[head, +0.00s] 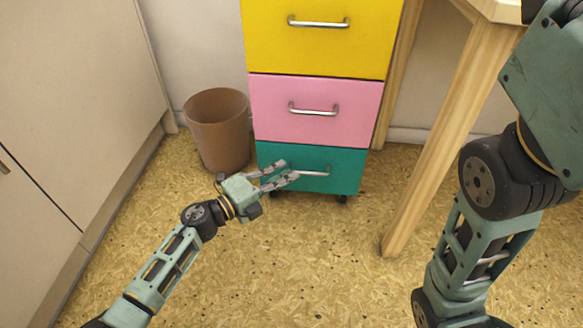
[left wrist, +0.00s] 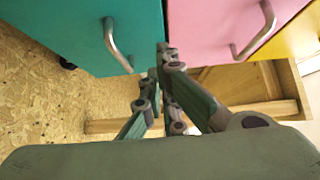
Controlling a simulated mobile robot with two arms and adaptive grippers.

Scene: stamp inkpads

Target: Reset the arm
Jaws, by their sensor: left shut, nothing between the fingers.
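My left gripper (head: 288,171) is shut and empty in front of the drawer cabinet, near the handle (head: 316,174) of the teal bottom drawer (head: 344,180). In the left wrist view its closed fingers (left wrist: 162,62) point toward the cabinet, with the teal drawer's handle (left wrist: 113,48) to their left and the pink drawer's handle (left wrist: 264,35) to their right. I cannot tell whether a finger touches the drawer front. My right arm (head: 465,245) hangs at the right of the head view; its gripper is out of frame.
The pink drawer (head: 270,100) and yellow drawer (head: 265,40) above look shut. A brown bin (head: 220,130) stands left of the cabinet. A wooden table leg (head: 435,150) stands to its right, and a beige cupboard (head: 75,90) is at the left. The floor (head: 320,265) in front is clear.

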